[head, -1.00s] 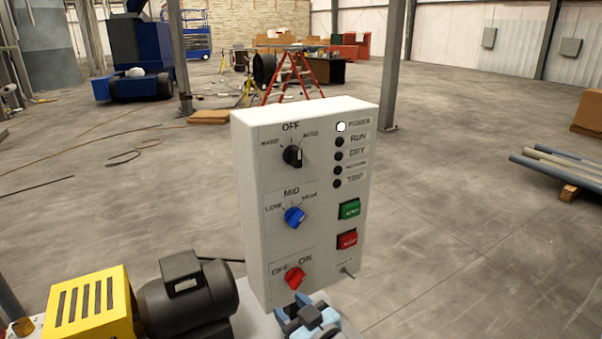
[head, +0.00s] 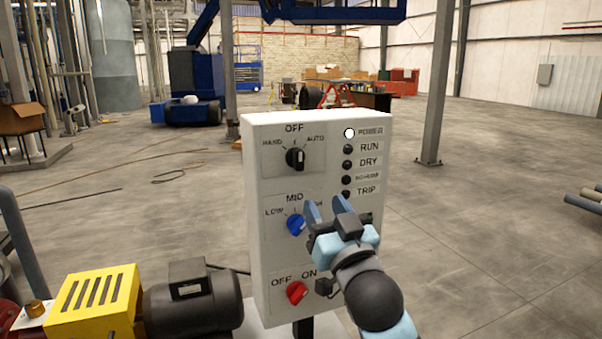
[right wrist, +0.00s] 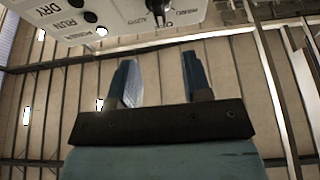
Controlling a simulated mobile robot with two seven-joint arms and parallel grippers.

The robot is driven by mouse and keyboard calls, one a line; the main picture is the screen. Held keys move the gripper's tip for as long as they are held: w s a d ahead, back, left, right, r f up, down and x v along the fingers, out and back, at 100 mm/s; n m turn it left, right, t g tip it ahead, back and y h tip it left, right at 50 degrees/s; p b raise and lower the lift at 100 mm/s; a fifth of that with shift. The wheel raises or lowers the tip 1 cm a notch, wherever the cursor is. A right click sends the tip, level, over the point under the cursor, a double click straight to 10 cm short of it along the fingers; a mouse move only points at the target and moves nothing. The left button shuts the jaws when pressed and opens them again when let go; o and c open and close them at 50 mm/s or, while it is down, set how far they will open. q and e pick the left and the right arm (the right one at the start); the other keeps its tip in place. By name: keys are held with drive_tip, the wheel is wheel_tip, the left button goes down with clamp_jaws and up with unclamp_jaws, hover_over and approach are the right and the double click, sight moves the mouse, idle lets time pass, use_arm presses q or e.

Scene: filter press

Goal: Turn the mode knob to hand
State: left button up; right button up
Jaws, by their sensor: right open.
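The mode knob (head: 295,158) is a black rotary knob at the upper left of a white control panel (head: 252,215). Labels HAND, OFF and AUTO surround it; its exact pointing is hard to tell. My right gripper (head: 326,207) is open and empty in front of the panel, below and right of the mode knob, apart from it. It partly covers the middle row and the buttons. In the right wrist view, the open fingers (right wrist: 159,62) point towards the upside-down panel, with the black knob (right wrist: 156,8) at the top edge. My left gripper is not in view.
A blue LOW/MID knob (head: 296,225) and a red OFF/ON knob (head: 297,292) sit below on the panel. Indicator lamps (head: 347,164) run down its right side; the top one is lit white. A dark motor (head: 195,300) and yellow guard (head: 95,300) stand at left.

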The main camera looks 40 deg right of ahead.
sight(301, 161)
drive_tip(key=x, duration=1.1)
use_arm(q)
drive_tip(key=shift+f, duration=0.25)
use_arm(e)
drive_tip(key=shift+w+d+r, duration=0.2)
drive_tip(key=shift+w+r, duration=0.05)
drive_tip(key=shift+w, duration=0.4)
clamp_jaws()
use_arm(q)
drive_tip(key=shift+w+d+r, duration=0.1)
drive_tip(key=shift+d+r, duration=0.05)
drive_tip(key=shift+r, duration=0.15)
